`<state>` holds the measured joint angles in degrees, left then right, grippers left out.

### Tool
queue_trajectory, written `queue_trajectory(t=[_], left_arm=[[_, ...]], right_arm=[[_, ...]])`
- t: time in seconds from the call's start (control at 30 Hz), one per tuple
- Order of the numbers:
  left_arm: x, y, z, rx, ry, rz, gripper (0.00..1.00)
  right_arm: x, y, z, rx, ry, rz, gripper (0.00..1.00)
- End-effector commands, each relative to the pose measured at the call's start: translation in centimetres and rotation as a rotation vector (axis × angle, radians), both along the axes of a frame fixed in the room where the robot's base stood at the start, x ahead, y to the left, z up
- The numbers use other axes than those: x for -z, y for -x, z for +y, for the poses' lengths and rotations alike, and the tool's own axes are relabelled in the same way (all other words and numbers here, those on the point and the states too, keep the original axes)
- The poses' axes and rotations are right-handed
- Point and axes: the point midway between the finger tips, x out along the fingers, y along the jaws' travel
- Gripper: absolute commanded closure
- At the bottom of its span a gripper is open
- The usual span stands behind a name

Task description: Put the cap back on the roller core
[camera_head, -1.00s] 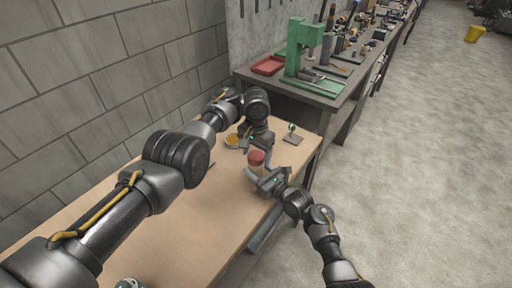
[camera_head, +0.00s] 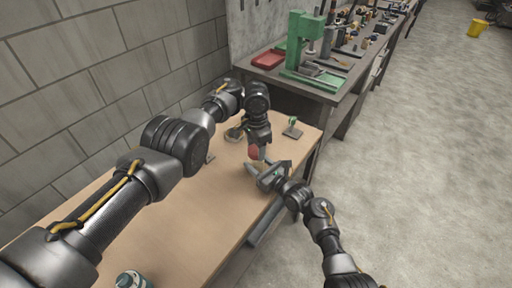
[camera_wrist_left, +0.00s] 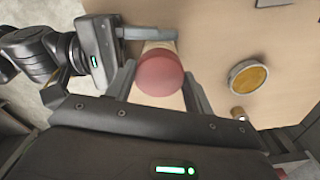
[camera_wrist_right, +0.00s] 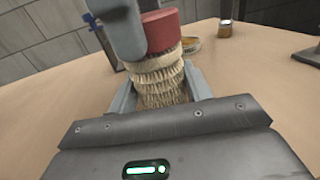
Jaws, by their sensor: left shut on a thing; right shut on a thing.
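The roller core (camera_wrist_right: 160,80), with pale bristly mesh wound round it, stands roughly upright between the fingers of my right gripper (camera_head: 262,171), which is shut on it. The red cap (camera_wrist_right: 160,30) is at the core's top end; it also shows in the head view (camera_head: 253,152) and from above in the left wrist view (camera_wrist_left: 160,75). My left gripper (camera_wrist_left: 160,85) comes from above and is shut on the cap. One left finger hides part of the cap in the right wrist view. I cannot tell how firmly the cap is seated.
A round dish with yellow contents (camera_wrist_left: 247,78) lies on the wooden bench near the cap. A green and grey round thing (camera_head: 132,281) is at the near end.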

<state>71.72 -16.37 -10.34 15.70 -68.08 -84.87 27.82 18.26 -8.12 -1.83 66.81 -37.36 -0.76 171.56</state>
Motion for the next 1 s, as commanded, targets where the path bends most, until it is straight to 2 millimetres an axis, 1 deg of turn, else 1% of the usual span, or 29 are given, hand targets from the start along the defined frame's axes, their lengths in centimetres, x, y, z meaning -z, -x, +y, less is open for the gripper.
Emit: queue_trajectory(t=[0.03,0.1,0.2,0.27,0.43,0.47,0.6,0.63,0.87,1.0], left_arm=[[-0.04,0.02,-0.01,0.124,-0.002,0.001,0.75],[0.01,0.03,-0.02,0.301,-0.001,0.001,0.75],[0.02,0.03,-0.03,0.517,-0.001,0.001,0.75],[0.04,0.03,-0.04,0.615,-0.001,0.002,0.75],[0.07,0.05,-0.09,0.628,0.001,0.000,0.75],[0.07,0.05,-0.09,0.627,0.001,0.000,0.44],[0.07,0.04,-0.07,0.626,0.001,0.000,0.26],[0.06,0.04,-0.07,0.625,0.001,0.000,0.22],[0.05,0.01,-0.04,0.624,0.000,0.000,0.22],[-0.62,-0.05,-0.04,0.623,0.000,-0.001,0.22]], right_arm=[[0.02,-0.01,0.01,0.000,0.001,0.001,1.00],[0.02,-0.01,0.01,0.000,0.001,0.001,1.00],[0.02,-0.02,0.01,0.000,0.001,0.001,1.00],[0.02,-0.02,0.01,0.000,0.001,0.001,1.00],[0.02,-0.03,0.00,0.001,0.000,0.001,1.00],[0.02,-0.03,0.00,0.001,0.000,0.001,1.00],[0.02,-0.01,0.00,0.001,0.001,0.001,1.00],[0.02,-0.02,-0.01,0.001,0.001,0.001,1.00],[0.02,-0.01,0.00,0.000,0.001,0.001,1.00],[0.01,-0.01,0.01,0.000,0.001,0.001,1.00]])
